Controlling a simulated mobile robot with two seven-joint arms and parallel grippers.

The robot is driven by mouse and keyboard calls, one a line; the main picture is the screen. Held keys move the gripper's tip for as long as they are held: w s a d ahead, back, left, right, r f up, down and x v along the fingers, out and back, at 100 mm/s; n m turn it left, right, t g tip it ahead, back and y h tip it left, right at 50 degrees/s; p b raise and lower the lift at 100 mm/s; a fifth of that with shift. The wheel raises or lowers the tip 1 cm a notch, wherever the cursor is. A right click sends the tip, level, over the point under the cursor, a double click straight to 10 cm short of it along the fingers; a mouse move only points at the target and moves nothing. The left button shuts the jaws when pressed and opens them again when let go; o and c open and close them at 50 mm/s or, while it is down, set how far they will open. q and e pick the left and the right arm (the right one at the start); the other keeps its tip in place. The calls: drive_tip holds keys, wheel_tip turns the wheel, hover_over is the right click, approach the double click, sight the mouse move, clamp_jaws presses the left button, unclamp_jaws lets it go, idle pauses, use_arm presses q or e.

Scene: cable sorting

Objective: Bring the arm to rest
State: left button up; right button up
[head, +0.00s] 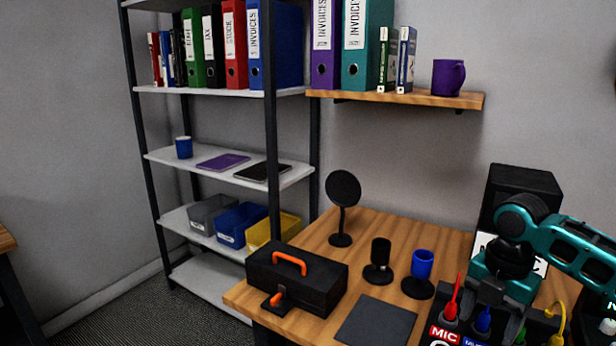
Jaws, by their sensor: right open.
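My right arm comes in from the right edge in teal and black. My right gripper (514,322) points down at the lower right, over the desk (385,230). Its jaws are open, and I see nothing held between them. It is close to a dark cable holder with a red plug (452,302), a blue plug (483,321) and a yellow cable (559,318). A red label (444,335) reading MIC is at the holder's front. The gripper hides part of the holder. My left gripper is out of view.
A black speaker (520,185) is behind my arm. Shelving (150,90) stands left.

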drive_tip(key=s+a+f+m+t+y+p, duration=0.1)
drive_tip(key=s+a+f+m+t+y, duration=0.15)
drive_tip(key=a+f+m, duration=0.45)
drive_tip(key=s+a+f+m+t+y+p, duration=0.1)
drive_tip(key=s+a+f+m+t+y, duration=0.15)
drive_tip(key=a+f, duration=0.7)
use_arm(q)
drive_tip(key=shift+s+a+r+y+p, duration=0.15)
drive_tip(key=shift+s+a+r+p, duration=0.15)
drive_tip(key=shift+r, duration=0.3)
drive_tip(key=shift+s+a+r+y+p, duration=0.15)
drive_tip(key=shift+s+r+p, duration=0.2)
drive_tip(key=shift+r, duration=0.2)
use_arm(e)
drive_tip(key=s+d+f+m+t+h, duration=0.1)
drive_tip(key=s+d+m+t, duration=0.1)
drive_tip(key=s+m, duration=0.4)
drive_tip(key=s+d+f+m+t+h, duration=0.1)
drive_tip(key=s+d+m+t+h, duration=0.1)
drive_tip(key=s+m, duration=0.5)
drive_tip(key=shift+s+t, duration=0.15)
drive_tip(key=shift+t, duration=0.75)
drive_tip(key=shift+f, duration=0.1)
